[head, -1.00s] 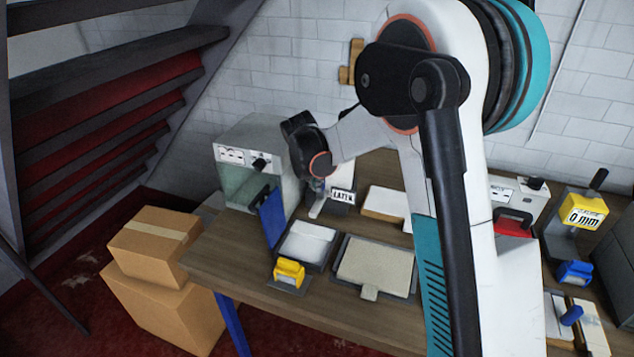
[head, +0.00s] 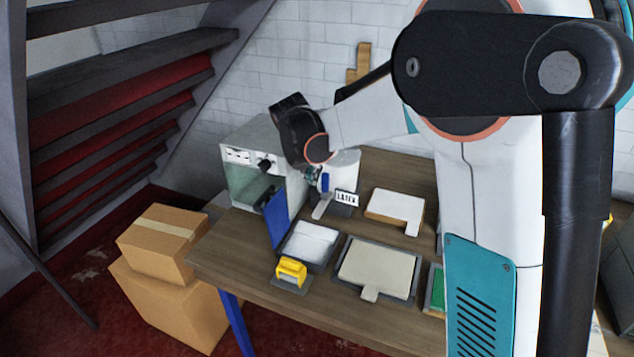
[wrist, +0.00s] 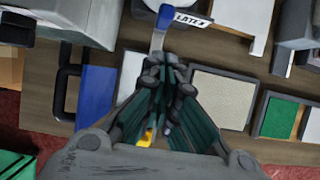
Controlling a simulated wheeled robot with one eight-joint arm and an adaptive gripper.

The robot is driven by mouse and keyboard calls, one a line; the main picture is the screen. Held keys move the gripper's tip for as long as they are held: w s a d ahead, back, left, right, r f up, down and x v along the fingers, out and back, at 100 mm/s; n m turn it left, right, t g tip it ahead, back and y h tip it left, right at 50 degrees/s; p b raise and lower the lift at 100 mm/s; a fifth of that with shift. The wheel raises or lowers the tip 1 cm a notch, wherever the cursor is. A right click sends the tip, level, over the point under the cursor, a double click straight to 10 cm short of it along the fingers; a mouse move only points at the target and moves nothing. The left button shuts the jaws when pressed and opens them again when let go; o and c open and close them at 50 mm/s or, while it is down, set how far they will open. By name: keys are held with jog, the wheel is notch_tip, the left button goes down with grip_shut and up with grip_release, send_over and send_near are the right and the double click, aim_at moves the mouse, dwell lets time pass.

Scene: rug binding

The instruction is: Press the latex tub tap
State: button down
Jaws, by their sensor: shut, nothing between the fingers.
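The latex tub (head: 346,165) is a white cylinder near the back of the bench, behind a dark block with a LATEX label (head: 346,198). Its tap has a blue lever (head: 325,183) above a pale spout (head: 321,207). In the wrist view the blue lever (wrist: 165,16) and the LATEX label (wrist: 190,19) show at the top. My gripper (head: 313,177) is close to the tap's left side in the head view, partly hidden by my wrist. In the wrist view my gripper (wrist: 164,72) is shut and empty, its tips just below the spout's end; contact cannot be told.
A grey cabinet (head: 247,150) with an open blue door (head: 278,220) stands close left of my gripper. Trays with a white pad (head: 308,241) and a beige pad (head: 375,268), and a yellow-handled tool (head: 291,271), lie in front. A white board (head: 394,207) lies right.

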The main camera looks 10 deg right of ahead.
jog(key=v, duration=0.3)
jog(key=shift+w+d, duration=0.2)
jog(key=s+d+r+m+t+y+b, duration=0.1)
jog(key=s+d+m+b, duration=0.1)
jog(key=s+m, duration=0.7)
jog(key=s+d+r+m+y+b, duration=0.1)
jog(key=s+r+m+b, duration=0.15)
jog(key=s+m, duration=0.55)
jog(key=s+f+m+t+b, duration=0.1)
jog(key=s+f+m, duration=0.3)
jog(key=s+m, duration=0.2)
jog(key=s+f+m+y+b, duration=0.1)
jog(key=s+f+m, duration=0.3)
jog(key=s, duration=0.6)
jog(key=shift+s+m+t+b, duration=0.35)
jog(key=shift+m+t+b, duration=0.05)
jog(key=shift+m+b, duration=0.45)
